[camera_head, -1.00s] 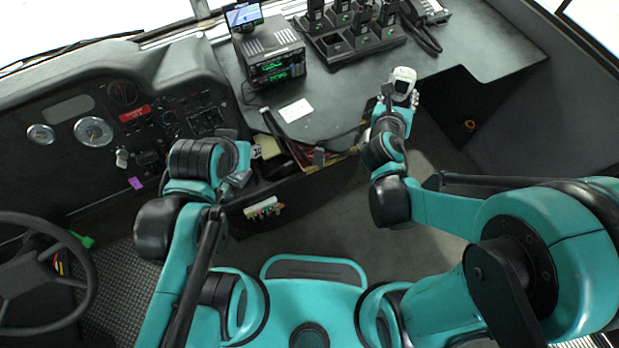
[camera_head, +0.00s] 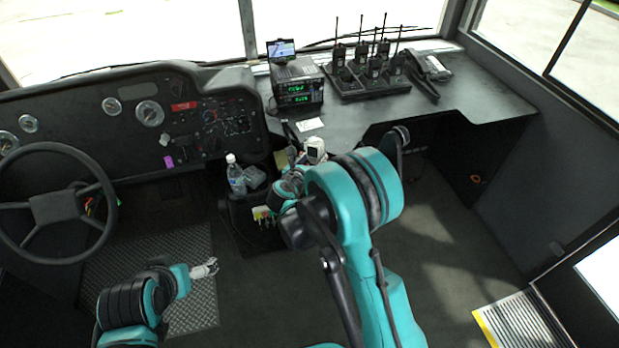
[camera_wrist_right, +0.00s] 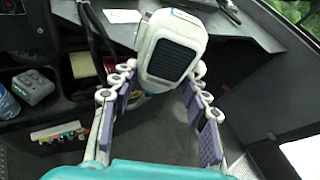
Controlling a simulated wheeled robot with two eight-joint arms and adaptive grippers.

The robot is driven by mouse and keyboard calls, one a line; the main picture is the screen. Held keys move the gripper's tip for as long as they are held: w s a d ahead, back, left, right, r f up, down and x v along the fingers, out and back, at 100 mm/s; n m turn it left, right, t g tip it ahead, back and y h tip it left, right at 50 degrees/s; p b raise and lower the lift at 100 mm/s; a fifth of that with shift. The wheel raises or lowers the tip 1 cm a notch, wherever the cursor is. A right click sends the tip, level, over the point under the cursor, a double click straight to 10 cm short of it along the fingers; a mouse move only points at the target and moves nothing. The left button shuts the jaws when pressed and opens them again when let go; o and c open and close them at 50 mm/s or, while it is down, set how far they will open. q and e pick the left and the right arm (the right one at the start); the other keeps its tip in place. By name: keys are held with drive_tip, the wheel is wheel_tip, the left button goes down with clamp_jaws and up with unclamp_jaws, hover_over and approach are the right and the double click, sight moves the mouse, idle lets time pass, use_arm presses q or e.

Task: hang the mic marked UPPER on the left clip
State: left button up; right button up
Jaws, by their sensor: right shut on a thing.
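A white hand mic (camera_wrist_right: 173,48) with a black grille is held between the finger pads of my right gripper (camera_wrist_right: 164,70) in the right wrist view. It also shows in the head view (camera_head: 315,149), in front of the console shelf's edge. I cannot read any UPPER mark on it. My right arm hides part of the gripper in the head view. The stacked radios (camera_head: 297,84) with green displays stand on the shelf behind it. I cannot make out the left clip. My left gripper (camera_head: 207,268) is low at the left, away from the mic; its finger opening is unclear.
A water bottle (camera_head: 235,174) and a grey object (camera_head: 254,177) sit in the console left of the mic. A white card (camera_head: 309,124) lies on the shelf. Several handheld radios stand in a charger (camera_head: 367,86), with a telephone (camera_head: 430,70) beside it. The steering wheel (camera_head: 55,208) is at left.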

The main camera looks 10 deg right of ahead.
drive_tip(key=w+d+f+m+h+b, duration=0.1)
drive_tip(key=w+f, duration=0.2)
drive_tip(key=f, duration=0.3)
drive_tip(key=w+d+f+g+b, duration=0.1)
drive_tip(key=w+f, duration=0.2)
drive_tip(key=f, duration=0.4)
drive_tip(key=shift+d+m+h+b, duration=0.3)
drive_tip(key=shift+m+h+b, duration=0.05)
drive_tip(key=shift+m+h, duration=0.05)
drive_tip(key=shift+w+f, duration=0.1)
drive_tip(key=shift+f, duration=0.1)
drive_tip(key=shift+f, duration=0.2)
idle(0.5)
drive_tip(key=shift+f, duration=0.4)
drive_tip(key=shift+f, duration=0.2)
drive_tip(key=shift+f, duration=0.35)
drive_tip(key=shift+f, duration=0.2)
idle(0.4)
